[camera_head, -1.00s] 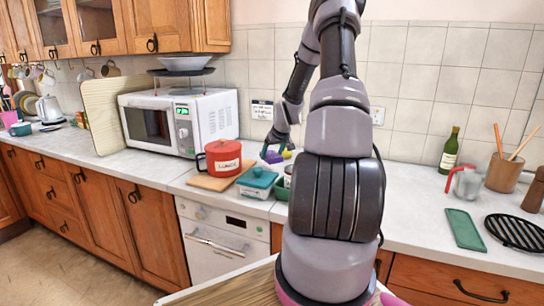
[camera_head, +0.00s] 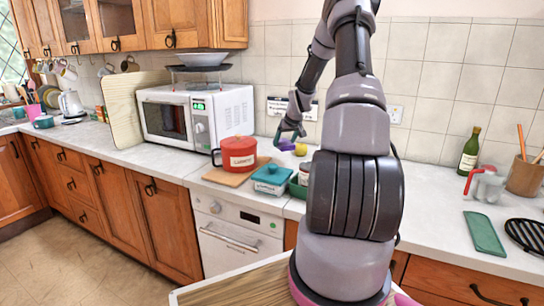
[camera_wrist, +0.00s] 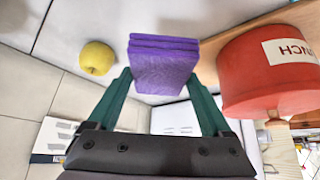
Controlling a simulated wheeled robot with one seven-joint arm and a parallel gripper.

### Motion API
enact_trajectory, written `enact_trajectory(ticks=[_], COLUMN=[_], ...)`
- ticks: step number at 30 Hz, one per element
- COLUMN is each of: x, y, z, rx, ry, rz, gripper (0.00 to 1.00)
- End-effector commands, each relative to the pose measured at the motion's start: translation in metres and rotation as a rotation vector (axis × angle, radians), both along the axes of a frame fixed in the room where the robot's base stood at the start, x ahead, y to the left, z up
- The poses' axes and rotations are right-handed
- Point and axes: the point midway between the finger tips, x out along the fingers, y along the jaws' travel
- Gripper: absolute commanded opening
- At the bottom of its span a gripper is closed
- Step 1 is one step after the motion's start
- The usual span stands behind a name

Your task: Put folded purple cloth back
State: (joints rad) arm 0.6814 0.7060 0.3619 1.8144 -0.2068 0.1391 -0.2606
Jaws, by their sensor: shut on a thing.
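The folded purple cloth (camera_wrist: 165,62) is a thick layered block between the two green fingers of my gripper (camera_wrist: 163,88) in the wrist view. The gripper is shut on it. In the head view the purple cloth (camera_head: 286,144) shows small under my gripper (camera_head: 285,134), over the back of the counter near the tiled wall. It is right of the red pot and beside a yellow apple. I cannot tell whether the cloth touches the counter.
The red pot (camera_head: 238,154) stands on a wooden board (camera_head: 212,177), close to the gripper. A yellow apple (camera_wrist: 97,57) sits on the other side. A teal-lidded dish (camera_head: 271,179) stands in front. The microwave (camera_head: 220,113) is left. My arm hides part of the counter.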

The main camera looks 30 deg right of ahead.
Motion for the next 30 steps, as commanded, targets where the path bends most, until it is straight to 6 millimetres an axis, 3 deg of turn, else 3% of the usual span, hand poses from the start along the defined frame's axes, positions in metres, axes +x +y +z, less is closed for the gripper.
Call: enact_trajectory(ticks=[3, 9, 15, 20, 30], x=[0.052, 0.131, 0.180, 0.196, 0.199], y=[-0.007, -0.006, 0.007, 0.014, 0.015], z=[0.000, 0.003, 0.009, 0.010, -0.044], rx=[0.001, 0.001, -0.003, -0.004, -0.005], ry=[-0.002, 0.001, -0.002, -0.003, -0.002], rz=[-0.018, -0.044, -0.049, -0.050, -0.050], gripper=[0.21, 0.21, 0.21, 0.21, 0.21])
